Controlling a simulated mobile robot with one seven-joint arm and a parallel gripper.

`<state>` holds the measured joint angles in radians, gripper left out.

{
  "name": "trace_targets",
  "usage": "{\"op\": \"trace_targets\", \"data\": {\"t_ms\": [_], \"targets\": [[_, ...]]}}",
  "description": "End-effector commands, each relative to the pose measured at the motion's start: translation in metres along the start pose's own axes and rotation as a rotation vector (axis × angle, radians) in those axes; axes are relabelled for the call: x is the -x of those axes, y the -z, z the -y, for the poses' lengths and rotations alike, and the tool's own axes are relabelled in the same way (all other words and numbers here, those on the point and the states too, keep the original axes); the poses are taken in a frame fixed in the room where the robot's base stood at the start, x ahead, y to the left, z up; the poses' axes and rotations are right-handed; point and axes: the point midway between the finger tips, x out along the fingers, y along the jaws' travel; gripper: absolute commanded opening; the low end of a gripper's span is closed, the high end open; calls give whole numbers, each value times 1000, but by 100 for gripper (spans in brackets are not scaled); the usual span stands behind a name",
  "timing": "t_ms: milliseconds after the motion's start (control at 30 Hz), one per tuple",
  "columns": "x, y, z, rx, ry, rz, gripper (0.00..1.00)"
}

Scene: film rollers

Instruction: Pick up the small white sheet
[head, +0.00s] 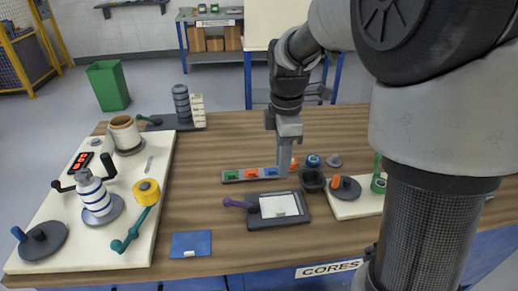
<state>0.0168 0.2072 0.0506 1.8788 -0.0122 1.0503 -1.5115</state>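A small white sheet (279,205) lies on a dark flat board (262,222) near the middle front of the wooden table. A purple-handled tool (236,203) lies at the board's left edge, its dark head close to the sheet. My gripper (284,172) points down from above, behind the sheet and apart from it in the picture. It is over or just beside the right end of a grey strip tray (232,178). The fingers show as one narrow shape, so I cannot tell whether they are open or shut. I see nothing held.
The strip tray holds green, orange and blue pieces. A dark cup (312,180) and small round knobs stand right of my gripper. A white board (140,190) with rollers fills the table's left. A blue cloth-like square (191,243) lies in front. The table's back middle is clear.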

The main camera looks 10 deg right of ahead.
Motion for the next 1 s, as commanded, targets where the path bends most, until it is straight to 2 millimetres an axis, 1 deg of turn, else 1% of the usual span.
{"op": "trace_targets", "data": {"t_ms": [33, 167, 300, 500, 633, 867, 1000], "targets": [[-9, 0, -1, 16, 7, 0, 27], [-30, 0, -1, 24, 10, 0, 27], [-62, 0, 0, 23, 11, 0, 27], [-103, 0, 0, 23, 10, 0, 27], [-119, -1, -1, 22, 7, 0, 27], [-130, -2, -1, 21, 6, 0, 27], [-149, -6, 0, 20, 10, 0, 27]]}}
